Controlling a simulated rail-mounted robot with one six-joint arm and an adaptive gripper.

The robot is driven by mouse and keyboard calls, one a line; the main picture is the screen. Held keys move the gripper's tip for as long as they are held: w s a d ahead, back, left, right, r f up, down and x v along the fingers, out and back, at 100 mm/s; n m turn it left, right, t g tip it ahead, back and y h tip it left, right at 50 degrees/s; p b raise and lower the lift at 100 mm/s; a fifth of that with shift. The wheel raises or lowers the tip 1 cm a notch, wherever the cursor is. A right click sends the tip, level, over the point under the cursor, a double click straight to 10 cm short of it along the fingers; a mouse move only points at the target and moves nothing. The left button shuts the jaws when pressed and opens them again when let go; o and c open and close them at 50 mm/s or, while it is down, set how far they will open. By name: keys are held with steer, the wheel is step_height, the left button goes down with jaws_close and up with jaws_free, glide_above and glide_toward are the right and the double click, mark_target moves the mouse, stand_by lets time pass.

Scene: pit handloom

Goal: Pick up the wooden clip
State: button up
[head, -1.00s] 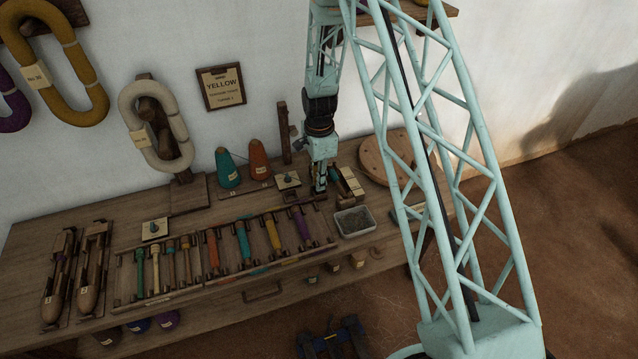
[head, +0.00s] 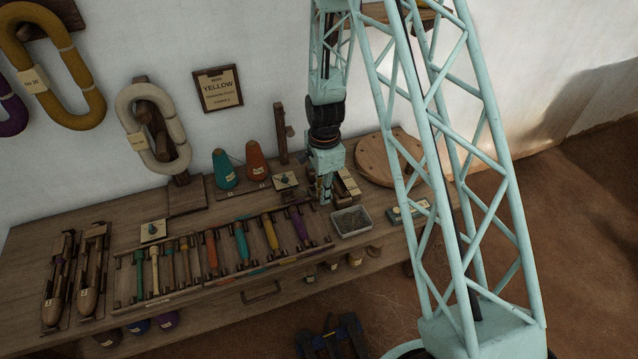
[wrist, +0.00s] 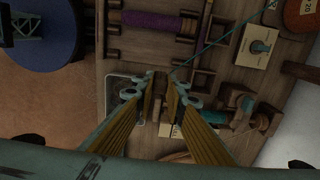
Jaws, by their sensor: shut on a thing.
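My gripper (head: 326,198) is low over the right part of the wooden bench, just behind a small grey tray. In the wrist view my gripper (wrist: 163,77) has its fingertips close together on a small brown piece. That piece seems to be the wooden clip (wrist: 162,88), mostly hidden between the fingers. In the head view the clip cannot be made out. I cannot tell whether it is clear of the bench.
The grey tray (head: 352,221) with dark contents is close to my gripper. A rack (head: 190,289) with several coloured bobbins is to the left. Teal (head: 225,171) and orange (head: 257,161) cones stand behind. A round wooden disc (head: 374,161) lies to the right.

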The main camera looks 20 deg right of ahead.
steer(key=s, duration=0.6)
steer(key=shift+s+r, duration=0.3)
steer(key=shift+s, duration=0.1)
steer(key=shift+w, duration=0.1)
